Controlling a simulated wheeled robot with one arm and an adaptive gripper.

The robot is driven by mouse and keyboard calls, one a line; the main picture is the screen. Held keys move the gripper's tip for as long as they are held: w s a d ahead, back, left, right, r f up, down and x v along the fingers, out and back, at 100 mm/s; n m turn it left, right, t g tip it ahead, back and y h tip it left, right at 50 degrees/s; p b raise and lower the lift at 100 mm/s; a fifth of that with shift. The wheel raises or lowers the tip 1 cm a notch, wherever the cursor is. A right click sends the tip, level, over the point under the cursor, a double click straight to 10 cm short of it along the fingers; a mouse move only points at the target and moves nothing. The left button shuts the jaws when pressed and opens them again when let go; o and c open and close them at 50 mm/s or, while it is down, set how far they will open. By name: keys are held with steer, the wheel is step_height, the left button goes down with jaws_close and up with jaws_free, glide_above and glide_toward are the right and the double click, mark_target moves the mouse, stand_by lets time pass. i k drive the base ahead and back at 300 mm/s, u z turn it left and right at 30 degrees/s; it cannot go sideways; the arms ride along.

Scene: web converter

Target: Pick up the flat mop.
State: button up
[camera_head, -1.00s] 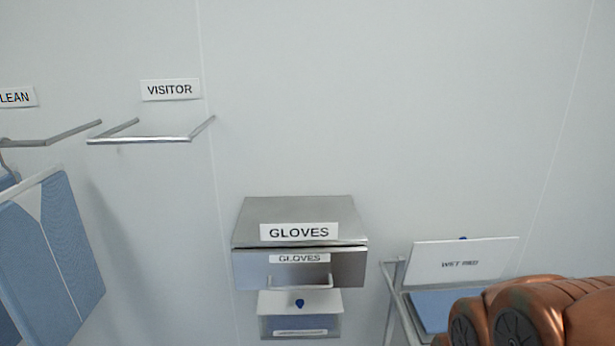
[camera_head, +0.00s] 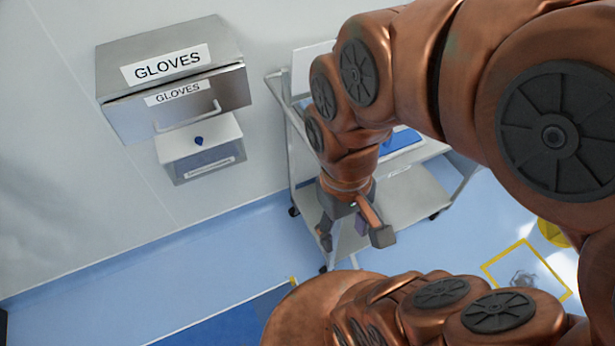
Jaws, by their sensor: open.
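My gripper (camera_head: 354,238) points down beside a white-framed cart (camera_head: 283,110), its two fingers spread apart and open. A small purplish-grey piece shows between the fingers; I cannot tell what it is. I cannot make out a flat mop with certainty. A blue flat item (camera_head: 402,141) lies on the cart's upper level, partly hidden by my arm. My arm covers much of the cart.
A steel gloves dispenser (camera_head: 225,95) hangs on the wall, with a small white box (camera_head: 200,142) below it. A yellow floor square (camera_head: 497,262) holds a grey smear. A yellow object (camera_head: 553,232) stands near it. Blue floor at lower left is open.

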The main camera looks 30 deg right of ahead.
mark_target(402, 141)
steer(key=z, duration=1.2)
